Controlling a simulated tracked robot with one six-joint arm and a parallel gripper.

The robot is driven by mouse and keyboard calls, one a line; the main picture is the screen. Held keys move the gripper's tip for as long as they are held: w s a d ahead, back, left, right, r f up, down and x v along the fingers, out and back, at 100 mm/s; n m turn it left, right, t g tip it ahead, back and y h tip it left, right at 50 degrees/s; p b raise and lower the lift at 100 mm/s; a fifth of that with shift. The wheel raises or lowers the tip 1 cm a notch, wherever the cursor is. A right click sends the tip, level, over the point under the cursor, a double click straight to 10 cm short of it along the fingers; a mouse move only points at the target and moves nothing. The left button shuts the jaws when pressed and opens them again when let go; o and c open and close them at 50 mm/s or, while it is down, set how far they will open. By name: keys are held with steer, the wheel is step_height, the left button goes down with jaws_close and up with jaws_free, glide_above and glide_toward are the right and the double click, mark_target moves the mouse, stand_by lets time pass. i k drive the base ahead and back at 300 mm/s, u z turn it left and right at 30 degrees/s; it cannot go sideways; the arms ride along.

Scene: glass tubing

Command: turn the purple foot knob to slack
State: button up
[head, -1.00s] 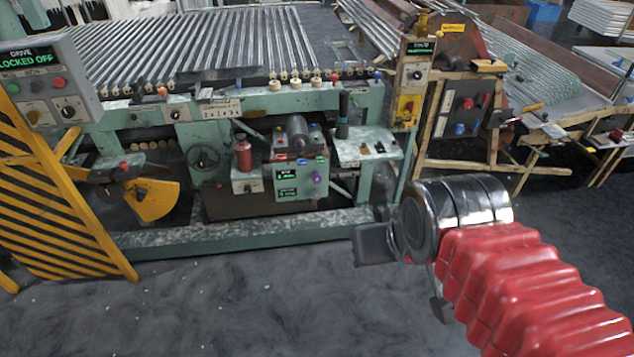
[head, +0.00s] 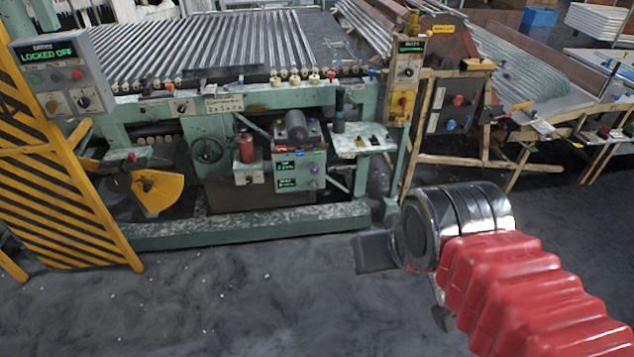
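The purple knob (head: 314,169) is small and sits on the right of the front face of a green control box (head: 297,182), low at the middle of the machine. Two small green-lit displays are to its left; their text is too small to read. The knob's pointer cannot be made out. My gripper (head: 374,252) is at the right, in front of the machine and over the dark floor, well apart from the knob. Only a dark finger part shows, so its opening cannot be told.
A yellow-black striped guard (head: 75,190) stands at the left. A panel reading LOCKED OFF (head: 60,75) is above it. A green base beam (head: 250,228) runs along the machine's foot. A wooden frame (head: 455,160) stands at the right. The floor (head: 240,300) in front is clear.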

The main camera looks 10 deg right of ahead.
mark_target(314, 169)
steer(key=k, duration=1)
steer(key=u, duration=0.25)
steer(key=i, duration=0.55)
steer(key=u, duration=0.6)
steer(key=i, duration=1.75)
steer(key=z, duration=0.3)
